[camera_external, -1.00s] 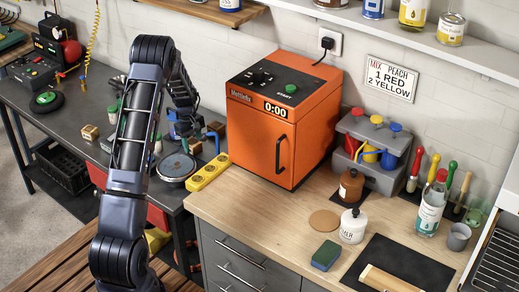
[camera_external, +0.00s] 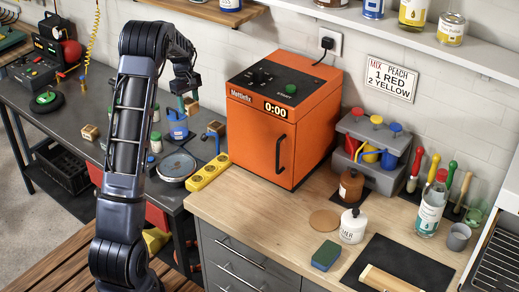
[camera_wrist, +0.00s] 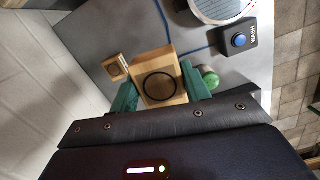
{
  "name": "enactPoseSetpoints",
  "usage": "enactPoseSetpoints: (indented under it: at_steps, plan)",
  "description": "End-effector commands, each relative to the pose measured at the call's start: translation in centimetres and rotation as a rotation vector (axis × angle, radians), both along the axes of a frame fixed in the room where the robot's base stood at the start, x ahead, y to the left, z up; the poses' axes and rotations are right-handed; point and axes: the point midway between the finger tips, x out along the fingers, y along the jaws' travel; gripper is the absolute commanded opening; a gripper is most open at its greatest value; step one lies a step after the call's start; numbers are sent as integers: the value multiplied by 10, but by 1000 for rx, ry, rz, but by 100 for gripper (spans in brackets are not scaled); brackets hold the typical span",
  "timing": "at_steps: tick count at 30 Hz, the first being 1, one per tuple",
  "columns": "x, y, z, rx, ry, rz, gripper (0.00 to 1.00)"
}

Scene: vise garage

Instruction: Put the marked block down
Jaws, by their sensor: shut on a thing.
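My gripper (camera_external: 187,101) is above the dark bench on the left in the external view. In the wrist view its two green fingers (camera_wrist: 158,88) are shut on a wooden block (camera_wrist: 164,62) with a black ring on its face. The held block is small and partly hidden in the external view (camera_external: 191,105). A smaller wooden block (camera_wrist: 115,68) with a dark mark is left of the held block in the wrist view.
Another wooden block (camera_external: 90,132) lies on the bench (camera_external: 110,110) to the left. A round dish (camera_external: 176,166) and a yellow strip (camera_external: 208,172) are in front. The orange oven (camera_external: 285,115) stands to the right.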

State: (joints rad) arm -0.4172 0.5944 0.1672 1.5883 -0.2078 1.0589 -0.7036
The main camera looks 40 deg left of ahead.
Motion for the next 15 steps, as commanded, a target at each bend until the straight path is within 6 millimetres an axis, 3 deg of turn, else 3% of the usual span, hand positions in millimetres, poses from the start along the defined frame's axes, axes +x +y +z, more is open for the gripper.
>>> enactPoseSetpoints:
  at_steps: [4,11,15]
  plan:
    - [0,0,13,1,-1,-1,24]
    - [0,-1,17,0,-1,1,24]
    - [-7,-14,16,0,0,21,24]
